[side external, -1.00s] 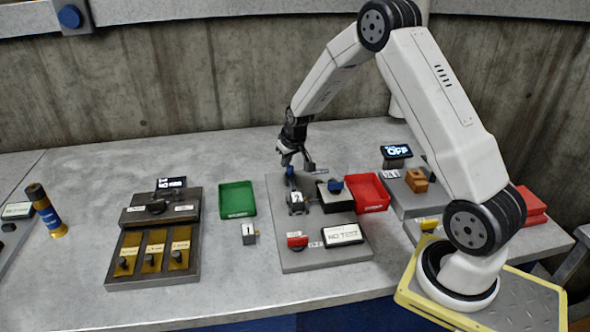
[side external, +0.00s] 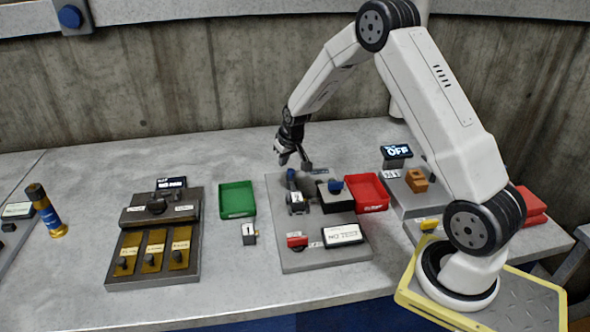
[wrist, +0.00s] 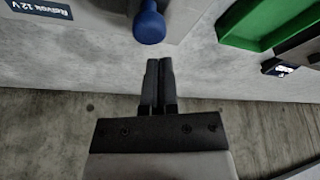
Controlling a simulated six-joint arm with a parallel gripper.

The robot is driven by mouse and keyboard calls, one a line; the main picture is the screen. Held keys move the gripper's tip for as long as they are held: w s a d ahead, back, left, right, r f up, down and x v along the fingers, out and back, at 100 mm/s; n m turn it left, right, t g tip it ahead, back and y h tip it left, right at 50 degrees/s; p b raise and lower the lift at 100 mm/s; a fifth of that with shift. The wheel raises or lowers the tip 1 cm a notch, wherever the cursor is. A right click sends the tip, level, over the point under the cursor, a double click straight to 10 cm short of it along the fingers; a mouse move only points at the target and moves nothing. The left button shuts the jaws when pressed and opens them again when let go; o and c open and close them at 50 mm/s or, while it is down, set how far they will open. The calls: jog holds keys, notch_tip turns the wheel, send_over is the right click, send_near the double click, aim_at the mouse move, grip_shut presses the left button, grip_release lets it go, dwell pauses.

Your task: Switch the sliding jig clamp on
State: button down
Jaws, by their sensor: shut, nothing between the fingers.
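The jig stands on a grey baseplate (side external: 296,258) in the middle of the bench. A blue knob (side external: 291,175) sits at its far end, behind a small grey block labelled 1 (side external: 296,199). I take this to be the clamp handle, but cannot tell its exact position. The blue knob (wrist: 149,25) also shows in the wrist view, beyond my fingertips and apart from them. My gripper (side external: 282,160) is above and slightly left of the knob in the side view. Its fingers (wrist: 152,68) are shut together and empty.
A black block with a blue top (side external: 335,190) and a red tray (side external: 368,192) stand right of the knob. A green tray (side external: 237,199) lies left. A white sign (side external: 343,234), seeming to end in "ON", is at the front. The concrete wall (side external: 170,90) is behind.

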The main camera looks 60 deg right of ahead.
aim_at(286, 177)
jog(key=shift+w+d+r, duration=0.1)
jog(key=shift+w+d, duration=0.05)
jog(key=shift+w, duration=0.35)
jog(key=shift+w+d+r, duration=0.1)
jog(key=shift+w+d, duration=0.05)
jog(key=shift+w, duration=0.35)
jog(key=shift+w+r, duration=0.1)
jog(key=shift+r, duration=0.15)
jog(key=d+v, duration=0.1)
jog(key=v, duration=0.8)
jog(key=shift+a+r, duration=0.2)
jog(key=shift+a, duration=0.3)
jog(key=s+a+f+n, duration=0.1)
jog(key=s+a, duration=0.8)
jog(key=s, duration=0.1)
jog(key=s+a+f+n+g+y, duration=0.1)
jog(key=s+a+f+n, duration=0.1)
jog(key=s+a, duration=0.7)
jog(key=shift+s+a+n, duration=0.3)
jog(key=shift+s+a, duration=0.1)
jog(key=shift+s, duration=0.7)
jog(key=c, duration=1.3)
grip_release()
